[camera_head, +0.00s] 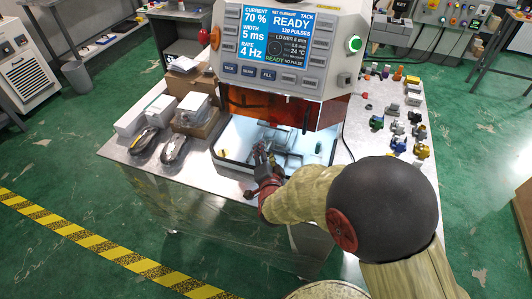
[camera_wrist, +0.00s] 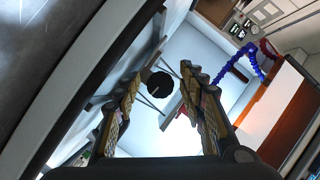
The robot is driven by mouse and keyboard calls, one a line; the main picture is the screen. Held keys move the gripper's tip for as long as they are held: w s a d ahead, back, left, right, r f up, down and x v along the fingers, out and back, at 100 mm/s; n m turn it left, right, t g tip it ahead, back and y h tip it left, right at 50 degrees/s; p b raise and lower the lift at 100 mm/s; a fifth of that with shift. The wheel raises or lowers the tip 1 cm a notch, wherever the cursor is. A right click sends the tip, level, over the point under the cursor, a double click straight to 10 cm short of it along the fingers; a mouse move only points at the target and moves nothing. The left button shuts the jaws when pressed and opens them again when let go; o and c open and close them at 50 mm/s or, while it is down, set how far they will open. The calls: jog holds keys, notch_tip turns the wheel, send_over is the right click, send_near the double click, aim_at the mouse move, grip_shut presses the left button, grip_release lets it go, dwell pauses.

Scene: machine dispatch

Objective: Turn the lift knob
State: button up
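A black round knob (camera_wrist: 160,84) with a pale line on its face shows in the wrist view. It appears between the two fingers of my gripper (camera_wrist: 162,79), with gaps on both sides, a little beyond or near the tips; the exact depth is hard to tell. My gripper is open and nothing is clamped. In the head view, my gripper (camera_head: 262,152) reaches into the lit chamber at the front of the machine (camera_head: 283,82). The knob cannot be made out there, as my gripper and arm cover that area.
The machine's orange shield (camera_head: 265,107) hangs just above my gripper. The metal bench (camera_head: 200,176) holds boxes (camera_head: 190,108) and two dark devices (camera_head: 175,148) at left, and several small coloured parts (camera_head: 398,143) at right. A blue beaded hose (camera_wrist: 254,64) shows at upper right in the wrist view.

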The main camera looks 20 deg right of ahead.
jog(key=shift+c, duration=1.1)
jog(key=c, duration=0.7)
grip_shut()
jog(key=shift+r+p, duration=0.1)
jog(key=shift+p, duration=0.4)
